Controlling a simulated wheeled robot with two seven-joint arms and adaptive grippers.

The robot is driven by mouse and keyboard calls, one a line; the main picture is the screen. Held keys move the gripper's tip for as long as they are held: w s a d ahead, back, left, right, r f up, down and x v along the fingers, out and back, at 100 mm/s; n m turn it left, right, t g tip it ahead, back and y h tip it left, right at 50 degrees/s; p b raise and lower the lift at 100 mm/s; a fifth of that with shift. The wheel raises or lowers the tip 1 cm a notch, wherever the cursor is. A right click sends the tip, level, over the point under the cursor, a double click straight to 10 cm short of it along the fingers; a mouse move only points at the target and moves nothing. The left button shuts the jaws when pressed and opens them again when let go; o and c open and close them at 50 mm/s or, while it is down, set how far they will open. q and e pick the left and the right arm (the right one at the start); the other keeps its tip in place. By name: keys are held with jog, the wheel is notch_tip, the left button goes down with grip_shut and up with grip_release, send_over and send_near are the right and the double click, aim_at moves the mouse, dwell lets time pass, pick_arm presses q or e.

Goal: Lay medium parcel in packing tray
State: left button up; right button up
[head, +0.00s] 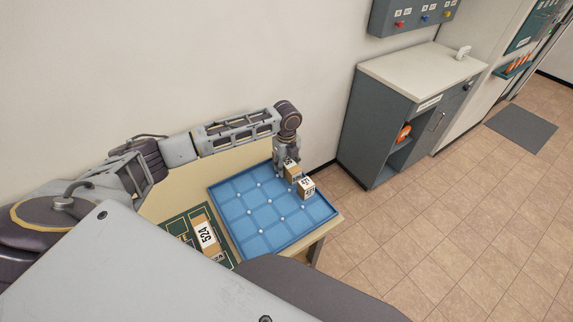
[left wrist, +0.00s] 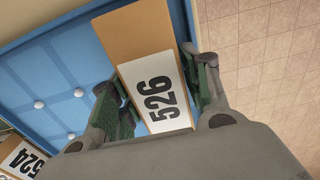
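The parcel labelled 526 (left wrist: 155,90) is a brown box with a white label. In the left wrist view it lies between the two green-padded fingers of my left gripper (left wrist: 160,85), which sit close against its sides. In the head view my left gripper (head: 290,165) reaches down at the far right corner of the blue packing tray (head: 230,230). Brown-and-white box faces (head: 307,190) show there; the gripper partly hides them, and I cannot tell if they belong to one parcel or two. Whether the parcel touches the tray floor is unclear. My right gripper is not in view.
A parcel labelled 524 (head: 206,236) lies on a green mat (head: 172,226) left of the tray. A grey cabinet (head: 372,120) with a pale top stands to the right, past a strip of tiled floor. The wall is behind the table. Most of the tray is empty.

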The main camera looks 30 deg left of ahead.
aim_at(287, 160)
pick_arm(q)
jog(key=shift+o, duration=0.8)
jog(key=shift+r, duration=0.15)
jog(key=shift+r+b, duration=0.3)
jog(key=shift+r, duration=5.7)
